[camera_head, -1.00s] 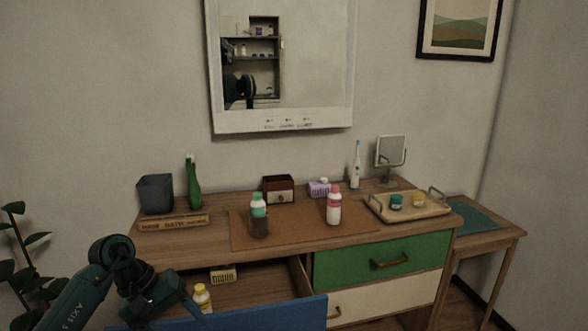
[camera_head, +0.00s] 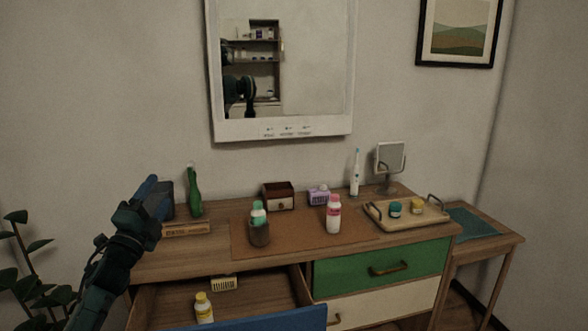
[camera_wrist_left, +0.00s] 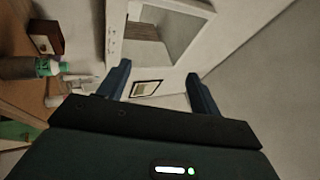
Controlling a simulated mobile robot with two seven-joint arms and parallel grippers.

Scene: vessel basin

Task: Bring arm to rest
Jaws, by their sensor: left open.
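My left gripper (camera_head: 150,190) is raised at the left of the head view, in front of the dark grey bin (camera_head: 166,198) and partly hiding it. In the left wrist view, the fingers of my left gripper (camera_wrist_left: 160,85) are apart with nothing between them. They point up toward the wall, the mirror and the picture. My left arm (camera_head: 112,262) comes up from the lower left, beside the open drawer. My right gripper is not in view.
The blue-fronted drawer (camera_head: 270,318) is pulled out, with a yellow-white bottle (camera_head: 204,308) and a small cream basket (camera_head: 224,284) inside. On the dresser are a teal-capped bottle (camera_head: 258,212), a pink-capped bottle (camera_head: 333,215), a green bottle (camera_head: 194,203) and a tray (camera_head: 405,217).

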